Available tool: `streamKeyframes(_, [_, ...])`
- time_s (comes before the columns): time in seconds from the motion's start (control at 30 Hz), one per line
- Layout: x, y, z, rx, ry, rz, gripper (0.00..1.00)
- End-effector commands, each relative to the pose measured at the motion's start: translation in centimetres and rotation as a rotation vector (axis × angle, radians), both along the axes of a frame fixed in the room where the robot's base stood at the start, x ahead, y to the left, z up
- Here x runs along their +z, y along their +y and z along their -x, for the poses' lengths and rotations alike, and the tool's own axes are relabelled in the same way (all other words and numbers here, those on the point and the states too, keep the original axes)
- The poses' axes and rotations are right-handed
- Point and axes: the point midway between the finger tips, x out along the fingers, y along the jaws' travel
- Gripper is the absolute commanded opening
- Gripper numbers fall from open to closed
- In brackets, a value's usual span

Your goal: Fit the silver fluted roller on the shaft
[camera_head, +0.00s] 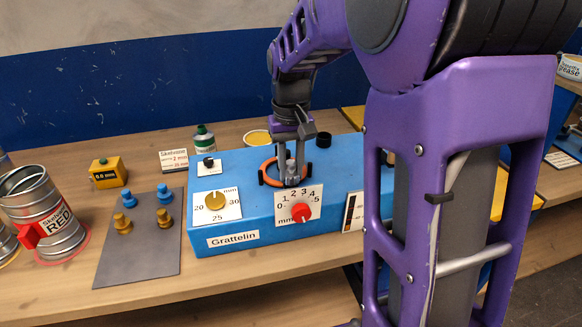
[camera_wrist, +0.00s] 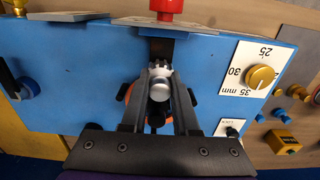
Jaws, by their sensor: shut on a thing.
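The silver fluted roller (camera_head: 290,169) is between the fingers of my gripper (camera_head: 293,178), low over the top of the blue Grattelin box (camera_head: 240,175). In the wrist view my gripper (camera_wrist: 160,82) is shut on the roller (camera_wrist: 160,87), whose toothed edge and round silver end show. An orange ring (camera_head: 267,172) on the box lies around the spot under my gripper. The shaft cannot be made out; my fingers and the roller cover that spot. I cannot tell whether the roller touches the shaft.
The box carries a gold dial (camera_head: 214,201), a red knob (camera_head: 301,212) and a small black switch (camera_head: 208,162). A grey mat (camera_head: 140,265) at left holds blue and gold rollers (camera_head: 165,217). A tin labelled RED (camera_head: 50,215) and a yellow block (camera_head: 108,173) stand farther left.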

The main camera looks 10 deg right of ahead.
Motion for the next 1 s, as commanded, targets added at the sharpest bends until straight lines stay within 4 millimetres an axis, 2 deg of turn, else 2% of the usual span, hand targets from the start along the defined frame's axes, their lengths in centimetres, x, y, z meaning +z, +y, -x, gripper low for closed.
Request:
streamKeyframes(0.93, [-0.54,0.00,0.00,0.000,0.001,0.000,0.00])
streamKeyframes(0.97, [-0.55,0.00,0.00,0.000,0.001,0.000,0.32])
streamKeyframes(1.0, [-0.55,0.00,0.00,0.000,0.001,0.000,0.39])
